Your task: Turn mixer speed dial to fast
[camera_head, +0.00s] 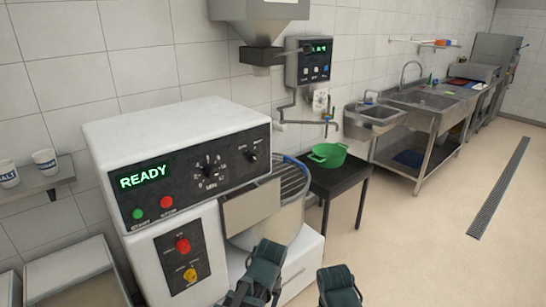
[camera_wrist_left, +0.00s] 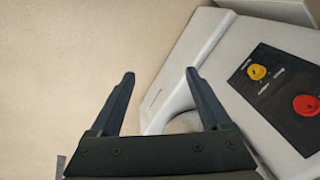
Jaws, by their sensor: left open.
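The white mixer (camera_head: 165,130) stands at the left with a black upper panel. That panel has a READY display, a green and a red button, a large dial (camera_head: 209,170) marked MIN and a smaller dark knob (camera_head: 251,156). A lower black panel has a red knob (camera_head: 183,245) above a yellow knob (camera_head: 190,275). Labels are too small to read, so I cannot tell which is the speed dial. In the left wrist view, my left gripper (camera_wrist_left: 160,75) is open and empty, apart from the yellow knob (camera_wrist_left: 257,72) and red knob (camera_wrist_left: 306,105) at right.
The mixer bowl (camera_head: 285,215) with its wire guard is right of the panels. Steel sinks (camera_head: 430,98) line the wall. A shelf with two cups is at left. The floor at right is clear.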

